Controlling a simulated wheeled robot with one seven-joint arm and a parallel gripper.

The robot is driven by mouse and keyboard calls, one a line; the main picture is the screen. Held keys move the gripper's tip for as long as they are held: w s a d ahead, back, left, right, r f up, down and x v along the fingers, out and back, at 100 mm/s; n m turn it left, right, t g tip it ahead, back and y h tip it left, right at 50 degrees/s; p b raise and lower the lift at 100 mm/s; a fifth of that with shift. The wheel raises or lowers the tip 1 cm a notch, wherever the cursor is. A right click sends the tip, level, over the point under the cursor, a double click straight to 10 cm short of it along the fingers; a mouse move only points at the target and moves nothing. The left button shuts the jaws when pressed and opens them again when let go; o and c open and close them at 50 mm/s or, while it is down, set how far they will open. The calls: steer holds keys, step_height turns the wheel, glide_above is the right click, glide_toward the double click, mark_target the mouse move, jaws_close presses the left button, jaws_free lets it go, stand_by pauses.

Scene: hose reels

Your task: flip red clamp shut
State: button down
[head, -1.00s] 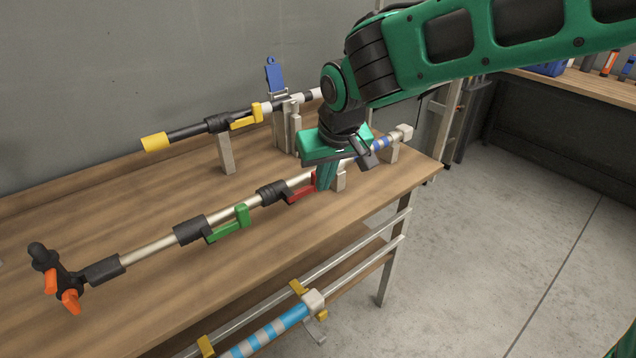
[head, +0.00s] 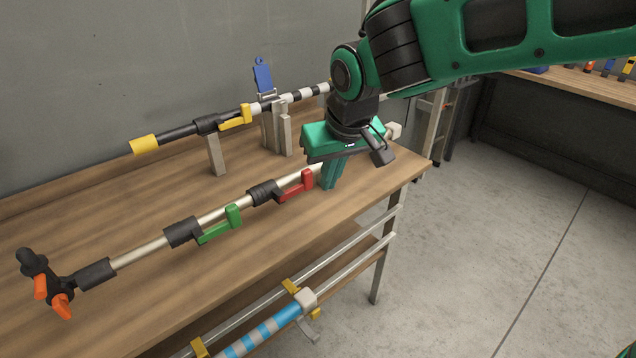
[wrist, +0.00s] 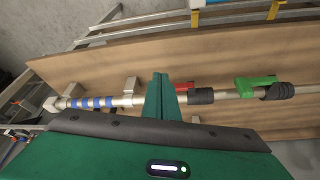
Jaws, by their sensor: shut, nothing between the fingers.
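The red clamp (head: 295,189) is a lever on the front pole (head: 215,216), beside a black collar (head: 264,192). Its raised end stands up from the pole toward my gripper. My gripper (head: 329,187) is shut and empty, just right of the red clamp and close to the pole. In the wrist view my gripper (wrist: 160,77) points at the pole, with the red clamp (wrist: 184,87) right beside the fingers, partly hidden behind them. I cannot tell whether they touch.
A green clamp (head: 221,226) sits farther left on the same pole, which ends in a black and orange fitting (head: 48,285). Behind stands a second pole with a yellow clamp (head: 236,118) and an upright blue tag (head: 262,76). Bare bench (head: 130,220) lies between the poles.

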steer(key=v, duration=0.6)
steer(key=shift+r, duration=0.4)
steer(key=shift+d, duration=0.15)
steer(key=s+d+f+m+g+h, duration=0.1)
steer(key=s+d+f+m, duration=0.15)
steer(key=d, duration=1.15)
steer(key=s+d+f+m+g+h, duration=0.1)
steer(key=d+f+m+h, duration=0.15)
steer(key=d, duration=1.05)
steer(key=s+d+f+m+g+y, duration=0.1)
steer(key=s+d+f+m, duration=0.2)
steer(key=s+d, duration=0.3)
steer(key=s+d+f+m+g, duration=0.1)
steer(key=s+d+f+m, duration=0.2)
steer(key=s+d, duration=0.4)
steer(key=s, duration=0.5)
steer(key=shift+d+m+y, duration=0.3)
steer(key=shift+y, duration=0.05)
steer(key=shift+a+f, duration=0.1)
